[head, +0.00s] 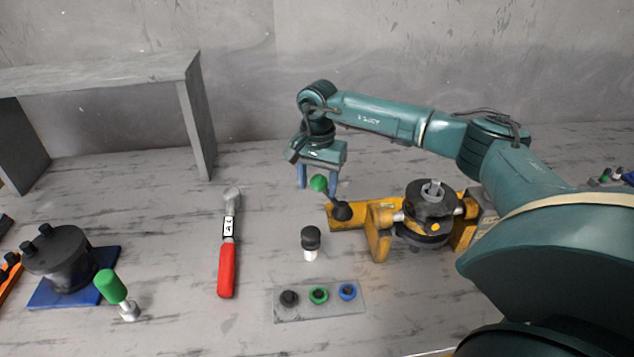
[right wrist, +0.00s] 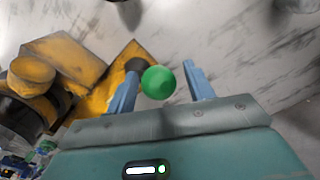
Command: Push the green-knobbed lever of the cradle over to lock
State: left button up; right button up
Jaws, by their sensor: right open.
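The yellow cradle (head: 379,240) stands right of the middle of the table and holds a dark motor part (head: 431,205). Its lever has a green knob (head: 319,183) and rises from a dark pivot (head: 341,211) at the cradle's left end, leaning left. My right gripper (head: 318,184) is above the left end of the cradle, fingers pointing down. Its two blue fingers are apart, with the green knob between them. In the right wrist view the green knob (right wrist: 158,82) shows between the open fingers (right wrist: 160,84), with a gap on the right side. My left gripper is not in view.
A red-handled ratchet (head: 227,255) lies left of the cradle. A black-capped part (head: 311,243) stands before it, near a grey plate with rings (head: 318,313). A dark motor part on a blue base (head: 62,265) and a green-handled tool (head: 114,291) are at left. A grey shelf (head: 195,115) stands behind.

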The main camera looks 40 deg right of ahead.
jog(key=shift+r+p, duration=1.75)
jog(key=shift+r, duration=1)
jog(key=shift+f, duration=0.1)
